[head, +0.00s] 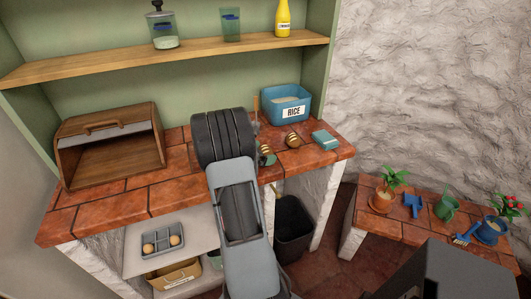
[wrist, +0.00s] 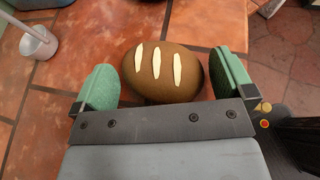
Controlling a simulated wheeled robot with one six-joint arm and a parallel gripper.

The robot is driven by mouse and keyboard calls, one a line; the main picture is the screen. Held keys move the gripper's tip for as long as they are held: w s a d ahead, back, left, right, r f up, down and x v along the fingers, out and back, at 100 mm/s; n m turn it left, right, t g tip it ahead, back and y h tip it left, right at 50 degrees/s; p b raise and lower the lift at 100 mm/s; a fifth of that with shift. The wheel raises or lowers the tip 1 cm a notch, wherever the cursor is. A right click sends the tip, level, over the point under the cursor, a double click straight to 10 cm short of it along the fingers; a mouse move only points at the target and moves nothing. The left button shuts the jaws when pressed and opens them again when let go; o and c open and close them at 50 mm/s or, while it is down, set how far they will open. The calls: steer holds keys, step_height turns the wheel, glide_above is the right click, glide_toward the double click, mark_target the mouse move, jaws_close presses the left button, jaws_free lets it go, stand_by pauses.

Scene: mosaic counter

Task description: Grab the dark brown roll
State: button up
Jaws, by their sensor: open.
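A dark brown oval roll (wrist: 163,75) with three pale slashes lies on the red tile counter in the wrist view. My gripper (wrist: 160,88) is open, with one green finger pad to the left of the roll and one to the right. The roll's near edge is close to the gripper's palm. In the head view my gripper is mostly hidden behind my arm. A brown striped roll (head: 266,148) shows just beside its green fingertip. Another brown striped roll (head: 293,140) lies a little further right.
A wooden bread box (head: 110,145) stands at the left. A grey cup-like thing (wrist: 38,40) is left of the roll. The counter's front edge is close by.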

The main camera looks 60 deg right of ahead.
steer(key=shift+s+d+f, duration=0.1)
steer(key=shift+d, duration=0.15)
steer(key=c, duration=0.8)
steer(key=shift+o, duration=0.2)
